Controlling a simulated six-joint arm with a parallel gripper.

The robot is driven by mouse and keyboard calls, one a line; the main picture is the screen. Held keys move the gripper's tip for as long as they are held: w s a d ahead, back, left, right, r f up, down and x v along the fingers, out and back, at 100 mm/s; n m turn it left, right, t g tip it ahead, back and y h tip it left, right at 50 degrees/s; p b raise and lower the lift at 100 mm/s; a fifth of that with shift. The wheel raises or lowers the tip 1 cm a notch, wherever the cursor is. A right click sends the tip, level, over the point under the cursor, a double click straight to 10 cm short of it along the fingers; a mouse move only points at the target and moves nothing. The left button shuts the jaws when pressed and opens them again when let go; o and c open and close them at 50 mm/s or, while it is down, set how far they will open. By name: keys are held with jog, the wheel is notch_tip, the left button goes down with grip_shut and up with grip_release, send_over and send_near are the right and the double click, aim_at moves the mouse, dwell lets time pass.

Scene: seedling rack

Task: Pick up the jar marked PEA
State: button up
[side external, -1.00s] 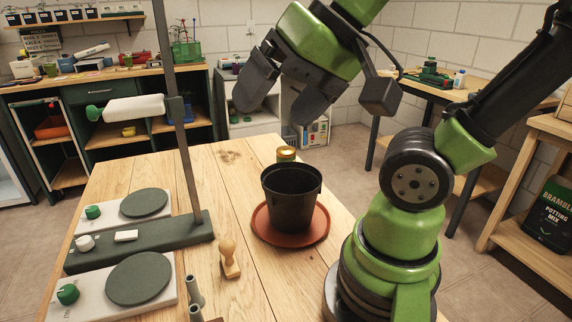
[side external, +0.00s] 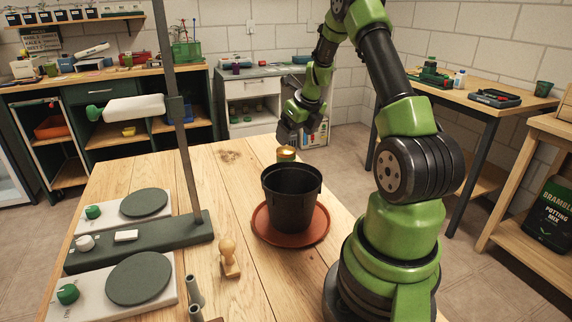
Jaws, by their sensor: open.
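My gripper (side external: 287,143) is open and points down, just above and beside the jar's lid in the picture. I cannot tell from this view whether the fingers are around the jar or touching it.
A black pot (side external: 290,200) in a terracotta saucer (side external: 262,232) stands between the jar and the camera. A wooden stamp (side external: 229,258) and a dark stand (side external: 140,244) with a tall post are to the left. Bare table (side external: 225,175) lies left of the pot.

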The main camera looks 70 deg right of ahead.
aim_at(287, 150)
jog(key=x, duration=0.4)
jog(key=shift+f, duration=0.2)
jog(key=shift+w+x, duration=0.15)
jog(key=shift+x, duration=1.2)
jog(key=shift+w+x, duration=0.1)
jog(key=shift+x, duration=1.25)
jog(key=shift+d+r, duration=0.1)
jog(key=shift+c, duration=0.5)
jog(key=c, duration=1)
